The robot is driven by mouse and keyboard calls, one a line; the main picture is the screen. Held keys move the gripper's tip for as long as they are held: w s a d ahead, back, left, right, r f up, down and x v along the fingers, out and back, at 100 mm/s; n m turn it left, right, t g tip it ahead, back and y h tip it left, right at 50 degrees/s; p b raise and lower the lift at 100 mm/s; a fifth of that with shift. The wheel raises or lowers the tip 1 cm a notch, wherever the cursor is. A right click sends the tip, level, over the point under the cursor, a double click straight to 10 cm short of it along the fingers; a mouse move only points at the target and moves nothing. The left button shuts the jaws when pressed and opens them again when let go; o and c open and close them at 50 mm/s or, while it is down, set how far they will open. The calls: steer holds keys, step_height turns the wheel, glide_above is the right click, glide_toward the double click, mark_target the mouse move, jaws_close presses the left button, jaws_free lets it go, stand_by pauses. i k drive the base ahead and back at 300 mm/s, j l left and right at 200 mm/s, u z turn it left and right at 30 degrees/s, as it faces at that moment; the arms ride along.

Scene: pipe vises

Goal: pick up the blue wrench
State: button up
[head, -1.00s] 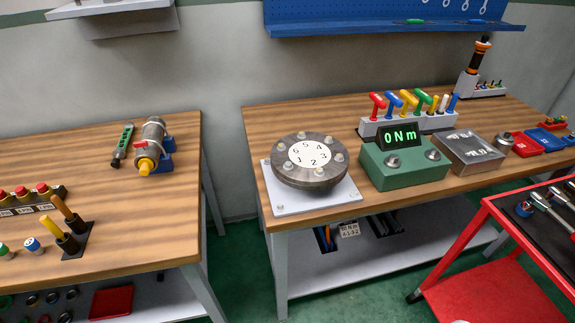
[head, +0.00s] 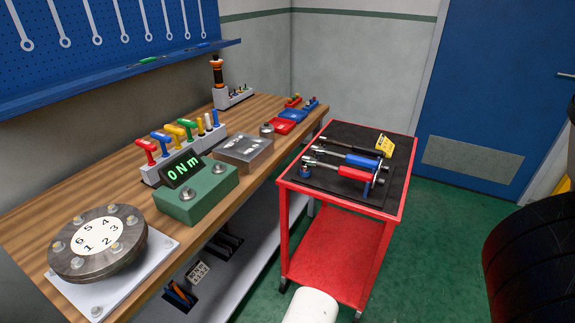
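A wrench with a blue grip (head: 362,162) lies on the black top of the red cart (head: 398,214), right of the workbench. Its metal shaft points left. It lies between a red-gripped wrench (head: 353,174) in front and a black wrench with a yellow tag (head: 384,145) behind. My gripper is not in view. A white rounded part at the bottom edge seems to be my own arm.
The wooden bench (head: 38,217) holds a numbered flange (head: 70,262), a green torque tester (head: 208,193), a rack of coloured T-handles (head: 178,155) and a metal block (head: 243,150). Dark tyres (head: 535,255) stand at right. Green floor between cart and tyres is clear.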

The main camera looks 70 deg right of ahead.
mark_target(315, 150)
steer(key=z, duration=1.75)
